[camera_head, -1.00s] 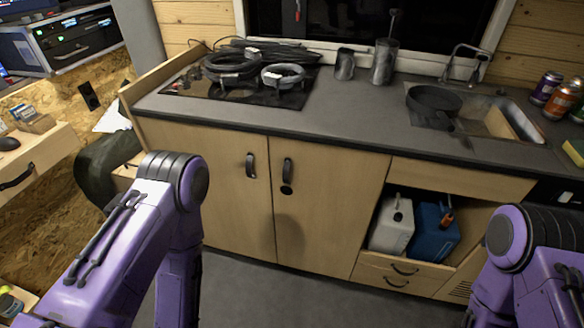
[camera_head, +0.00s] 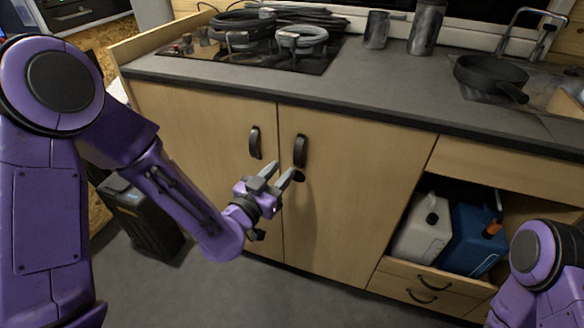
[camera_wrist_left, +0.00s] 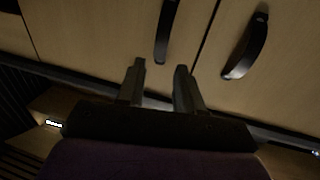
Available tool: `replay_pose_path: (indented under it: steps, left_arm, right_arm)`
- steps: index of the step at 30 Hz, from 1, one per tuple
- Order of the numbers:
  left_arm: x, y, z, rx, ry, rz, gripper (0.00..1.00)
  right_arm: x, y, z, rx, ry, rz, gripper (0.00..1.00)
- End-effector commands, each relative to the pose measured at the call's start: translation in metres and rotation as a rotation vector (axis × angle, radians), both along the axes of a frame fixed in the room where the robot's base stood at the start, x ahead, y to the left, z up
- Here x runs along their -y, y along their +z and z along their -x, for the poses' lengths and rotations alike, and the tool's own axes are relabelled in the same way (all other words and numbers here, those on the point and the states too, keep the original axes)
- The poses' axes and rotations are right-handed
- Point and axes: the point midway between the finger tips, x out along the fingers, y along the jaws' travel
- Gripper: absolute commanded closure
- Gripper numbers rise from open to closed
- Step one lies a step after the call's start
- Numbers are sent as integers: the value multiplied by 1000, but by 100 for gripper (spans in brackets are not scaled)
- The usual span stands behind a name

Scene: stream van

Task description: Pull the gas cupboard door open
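Two light wood cupboard doors stand side by side under the counter, both shut: a left door (camera_head: 205,130) and a right door (camera_head: 350,175). The pictures do not show which is the gas cupboard. The left door has a black handle (camera_head: 255,143) near the middle seam, and the right door has another (camera_head: 300,151). My left gripper (camera_head: 283,174) is open and empty, just below the handles and in front of the doors. In the left wrist view its spread fingers (camera_wrist_left: 159,78) point toward the doors, with nothing between them. My right gripper is out of view.
The dark counter (camera_head: 400,95) overhangs the doors, with a hob (camera_head: 300,62) and a pan (camera_head: 490,75) on it. White (camera_head: 423,228) and blue (camera_head: 475,240) canisters stand in an open compartment to the right. A black box (camera_head: 145,220) stands at the left.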

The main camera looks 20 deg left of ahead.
Motion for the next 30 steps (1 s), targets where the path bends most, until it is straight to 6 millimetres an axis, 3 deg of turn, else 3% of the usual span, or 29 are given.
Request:
replay_pose_path:
  steps: [3, 7, 18, 22, 30]
  left_arm:
    - [6, 4, -27, 0, 2, 1, 64]
    - [11, 3, -47, -2, 2, 1, 64]
    - [14, 2, -58, -4, 1, 0, 64]
    - [14, 2, -58, -4, 1, 1, 100]
    - [14, 2, -58, -4, 0, 0, 100]
  right_arm:
    - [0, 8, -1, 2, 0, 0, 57]
    - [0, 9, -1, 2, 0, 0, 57]
    - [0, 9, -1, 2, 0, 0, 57]
    - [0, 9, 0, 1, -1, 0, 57]
    - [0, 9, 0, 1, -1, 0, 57]
